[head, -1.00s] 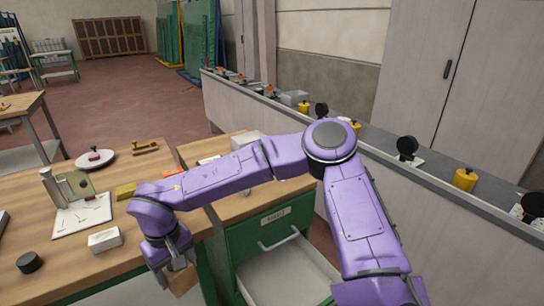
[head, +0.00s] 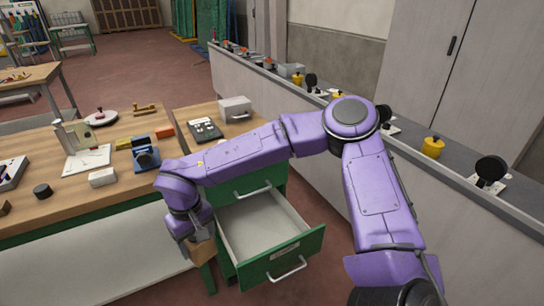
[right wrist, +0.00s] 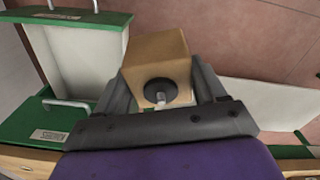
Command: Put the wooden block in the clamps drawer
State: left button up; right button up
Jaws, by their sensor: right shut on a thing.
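The wooden block (head: 203,249) is held in my right gripper (head: 196,240), in the air just left of the open drawer. The right wrist view shows the wooden block (right wrist: 158,50) between the gripper's fingers (right wrist: 163,92), with a dark round piece on its near face. A green-fronted drawer (head: 264,264) with a pale, empty-looking inside is pulled out of the green cabinet; its label is too small to read in the head view. It also shows in the right wrist view (right wrist: 85,58). My left gripper is not in view.
A closed drawer with a handle (head: 252,193) sits above the open one. The wooden bench (head: 95,205) at left holds a blue device (head: 146,158), a white box (head: 102,177) and a black puck (head: 42,191). A long grey counter (head: 390,150) runs along the right.

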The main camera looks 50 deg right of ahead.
aim_at(267, 243)
jog(key=z, duration=0.75)
jog(key=i, duration=0.35)
